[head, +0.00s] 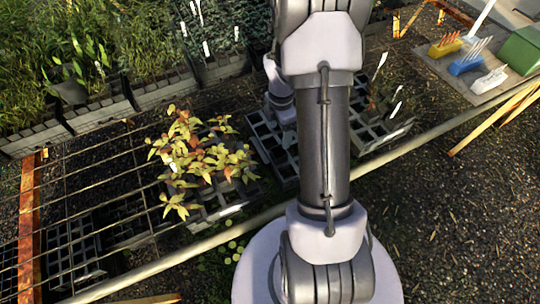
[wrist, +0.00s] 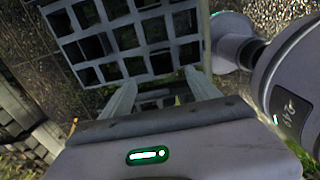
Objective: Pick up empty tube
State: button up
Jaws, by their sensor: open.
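In the wrist view my gripper (wrist: 160,82) is open, its two pale fingers reaching toward a grey tray (wrist: 152,46) of square cells. The cells in view look empty. A grey lattice piece shows low between the fingers; I cannot tell whether it is a tube or part of the tray, or whether the fingers touch it. In the head view a grey tray (head: 267,142) with open cells lies left of my arm, and my arm hides part of it. My fingers are hidden there. I cannot single out a separate empty tube.
A tray of yellow-red seedlings (head: 205,160) stands close left. Planted trays (head: 162,96) line the back left. A long pale rail (head: 420,140) crosses in front of the wire bench. A board (head: 485,95) at the upper right carries yellow, blue and white holders and a green box (head: 522,50).

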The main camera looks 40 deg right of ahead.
jog(key=b, duration=0.1)
send_near(279, 152)
jog(key=s+a+f, duration=0.1)
jog(key=a, duration=0.1)
jog(key=f+b, duration=0.2)
jog(key=f, duration=0.3)
jog(key=shift+s+d+f+b, duration=0.15)
jog(key=shift+s+f+b, duration=0.15)
jog(key=shift+b, duration=0.1)
jog(key=shift+r, duration=0.2)
jog(key=shift+c, duration=0.6)
grip_shut()
